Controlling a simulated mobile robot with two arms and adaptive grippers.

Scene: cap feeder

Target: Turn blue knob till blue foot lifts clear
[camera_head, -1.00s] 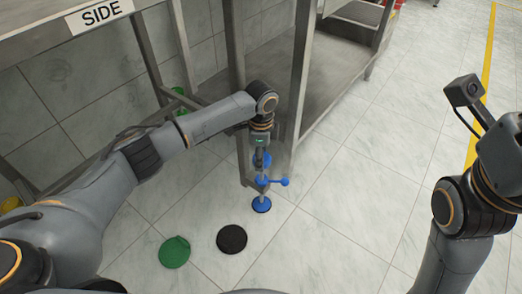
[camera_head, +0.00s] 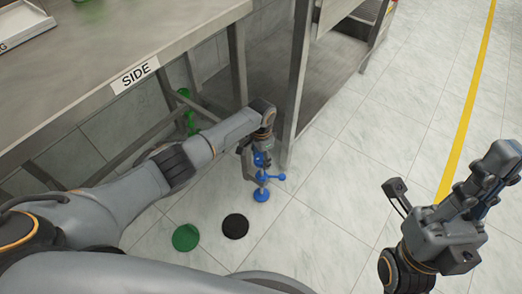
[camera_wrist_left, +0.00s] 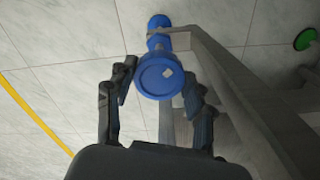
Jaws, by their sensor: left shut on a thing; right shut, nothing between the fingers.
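The blue knob (camera_wrist_left: 160,76) is a round cap with a pale mark, between the fingers of my left gripper (camera_wrist_left: 157,88) in the left wrist view. In the head view my left gripper (camera_head: 258,156) reaches down beside a table leg and is shut on the knob, which is partly hidden. The blue foot (camera_head: 261,195) is below it at floor level; I cannot tell whether it touches the floor. It also shows in the wrist view (camera_wrist_left: 158,22). A blue side handle (camera_head: 281,177) sticks out to the right above the foot. My right gripper (camera_head: 500,165) is shut and empty.
A black disc (camera_head: 235,226) and a green disc (camera_head: 186,237) lie on the floor near the blue foot. A green knob assembly (camera_head: 187,112) is under the metal table marked SIDE (camera_head: 135,75). Open tiled floor lies to the right.

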